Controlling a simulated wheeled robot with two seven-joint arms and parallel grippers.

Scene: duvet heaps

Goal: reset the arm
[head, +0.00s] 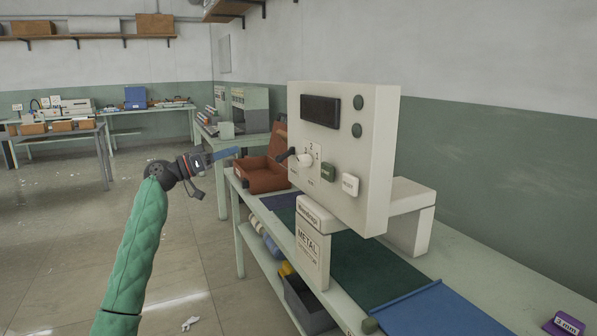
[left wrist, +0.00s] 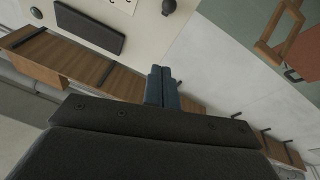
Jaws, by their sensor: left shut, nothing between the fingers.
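My left arm, in a green quilted sleeve, rises from the bottom left of the head view. My left gripper (head: 236,152) has blue fingers pointing right, in front of the reddish-brown tray and left of the beige machine (head: 342,190). In the left wrist view the two blue fingers (left wrist: 162,84) lie together, shut with nothing between them. The machine's panel with its dark display shows at the top of that view. My right gripper is in neither view.
The machine, labelled METAL, stands over a dark green and blue belt (head: 375,272) on a pale green bench. A reddish-brown tray (head: 262,176) sits at the bench's far end. A grey bin (head: 306,302) is on the lower shelf. Floor at left is open.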

